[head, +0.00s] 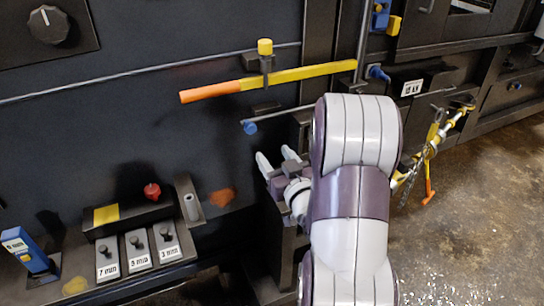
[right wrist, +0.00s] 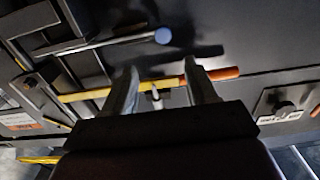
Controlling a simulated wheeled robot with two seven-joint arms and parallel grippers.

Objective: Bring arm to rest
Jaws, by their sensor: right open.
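My right arm reaches up from the bottom of the head view, its white and purple links covering part of the machine. My right gripper (head: 277,160) is open and empty close to the dark front panel, below a yellow bar with an orange end (head: 265,80). In the right wrist view the two fingers (right wrist: 163,80) stand apart, with the yellow and orange bar (right wrist: 160,84) behind them. I cannot tell from this view how far the fingers are from the bar. My left gripper is not in view.
A blue-tipped rod (head: 250,127) sticks out just above the right gripper. A control ledge at lower left holds a red button (head: 152,192), several labelled switches and a blue lever (head: 28,250). A yellow tool with a chain (head: 432,140) hangs at right. Floor (head: 485,200) shows at right.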

